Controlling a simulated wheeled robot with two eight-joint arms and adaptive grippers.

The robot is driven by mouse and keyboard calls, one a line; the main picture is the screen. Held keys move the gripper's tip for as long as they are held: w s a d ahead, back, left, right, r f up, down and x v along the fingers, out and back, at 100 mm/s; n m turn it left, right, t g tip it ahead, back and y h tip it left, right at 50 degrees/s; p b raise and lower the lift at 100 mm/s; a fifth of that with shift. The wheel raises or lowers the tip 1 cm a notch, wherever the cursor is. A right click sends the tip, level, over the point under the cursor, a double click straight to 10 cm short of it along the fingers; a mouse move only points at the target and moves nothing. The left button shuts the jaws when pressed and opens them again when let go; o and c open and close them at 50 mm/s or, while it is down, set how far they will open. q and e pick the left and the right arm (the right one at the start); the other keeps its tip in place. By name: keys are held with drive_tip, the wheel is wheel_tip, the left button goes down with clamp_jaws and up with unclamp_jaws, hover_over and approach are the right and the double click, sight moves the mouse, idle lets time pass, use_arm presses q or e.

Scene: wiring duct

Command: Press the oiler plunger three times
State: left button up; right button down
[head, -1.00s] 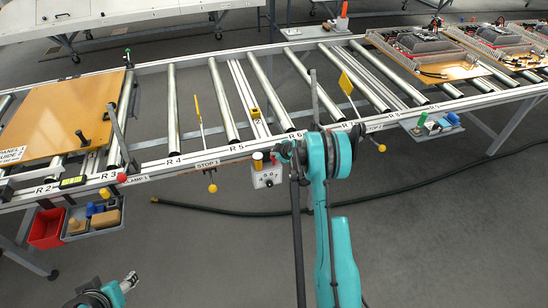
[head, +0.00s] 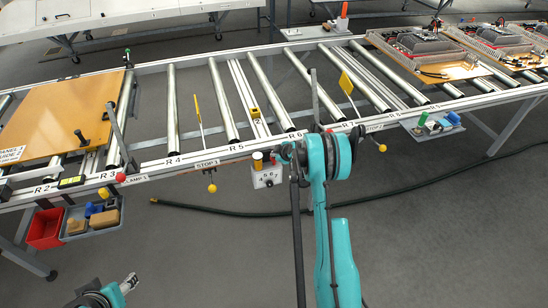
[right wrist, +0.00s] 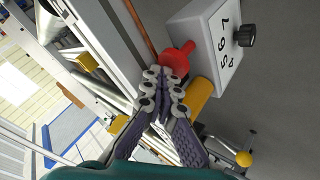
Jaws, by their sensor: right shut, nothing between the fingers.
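The oiler is a pale box with a numbered face (head: 267,178) on the front rail of the conveyor; it also shows in the right wrist view (right wrist: 207,42) with a black knob. Its red plunger (right wrist: 174,60) has a round head and stands beside an amber cylinder (right wrist: 198,98). The amber cylinder also shows in the head view (head: 257,160). My right gripper (right wrist: 163,76) is shut and empty, its tips right at the plunger head; I cannot tell whether they touch. My left gripper (head: 130,282) is low at the left, far from the oiler, its fingers too small to judge.
A roller conveyor with a front rail (head: 150,173) runs across the view. A yellow stop lever (head: 196,108) and a yellow flag (head: 346,83) rise from it. A red bin (head: 45,228) hangs at the left. A dark hose (head: 420,185) lies on the floor.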

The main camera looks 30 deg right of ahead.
drive_tip(key=shift+f+b, duration=0.35)
drive_tip(key=shift+f, duration=0.15)
drive_tip(key=shift+r, duration=0.1)
idle(0.5)
drive_tip(key=shift+r+p, duration=0.7)
drive_tip(key=shift+r, duration=0.65)
drive_tip(key=shift+r+p, duration=1.25)
drive_tip(key=shift+r, duration=1.3)
